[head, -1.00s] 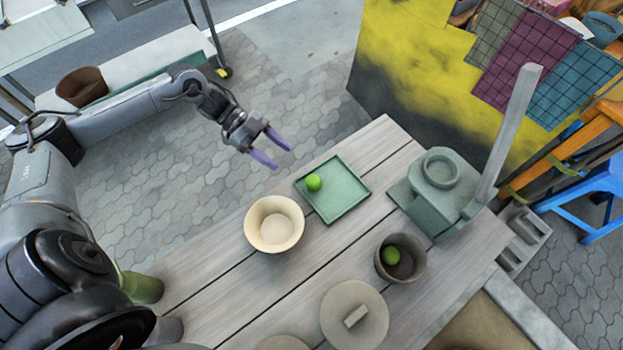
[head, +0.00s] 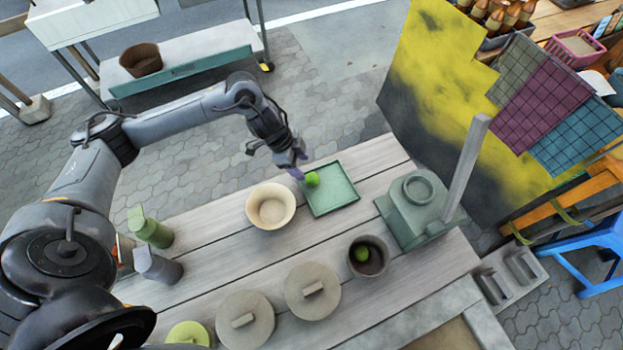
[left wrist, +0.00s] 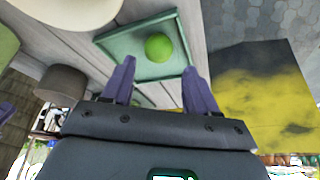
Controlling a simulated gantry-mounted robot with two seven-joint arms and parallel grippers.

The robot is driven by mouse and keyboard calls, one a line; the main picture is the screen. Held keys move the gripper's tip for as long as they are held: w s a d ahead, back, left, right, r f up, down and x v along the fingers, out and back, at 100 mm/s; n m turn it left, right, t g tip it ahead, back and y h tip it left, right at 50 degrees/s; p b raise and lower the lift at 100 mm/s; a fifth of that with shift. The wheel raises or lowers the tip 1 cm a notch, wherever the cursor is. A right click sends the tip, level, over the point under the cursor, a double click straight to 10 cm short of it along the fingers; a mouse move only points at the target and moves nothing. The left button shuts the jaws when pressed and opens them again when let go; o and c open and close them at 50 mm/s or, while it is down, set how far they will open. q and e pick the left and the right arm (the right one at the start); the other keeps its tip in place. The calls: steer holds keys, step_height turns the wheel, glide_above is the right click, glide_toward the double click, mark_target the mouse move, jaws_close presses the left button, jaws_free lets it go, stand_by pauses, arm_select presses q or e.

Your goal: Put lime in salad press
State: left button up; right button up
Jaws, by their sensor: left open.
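A green lime (head: 312,179) lies near the left edge of the square green tray (head: 335,208). A second lime (head: 361,254) lies inside the dark round pot (head: 380,265). The green press (head: 412,215) with its long raised lever (head: 466,165) stands at the table's right end. My left gripper (head: 298,172) is just left of the first lime in the head view, with its fingers at the tray's edge. In the left wrist view its purple fingers (left wrist: 160,85) are open, and the lime (left wrist: 158,47) shows beyond and between them, apart from both. My right gripper does not show.
A cream bowl (head: 271,206) stands left of the tray. Two round lids (head: 313,290) lie at the table's front, beside a lime-green one (head: 188,334). Green and grey bottles (head: 150,228) stand at the left. Bare planks lie between bowl and lids.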

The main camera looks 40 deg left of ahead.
mark_target(311, 176)
arm_select(q)
steer(key=shift+x, duration=1.05)
steer(key=x, duration=0.2)
steer(key=b+x, duration=0.1)
steer(key=shift+w+d+f, duration=0.15)
steer(key=shift+d+f, duration=0.15)
steer(key=shift+d, duration=0.05)
steer(key=shift+w+d+f+b, duration=0.2)
steer(key=shift+f+b, duration=0.15)
steer(key=shift+f, duration=0.15)
steer(key=c, duration=0.9)
steer(key=shift+r, duration=0.2)
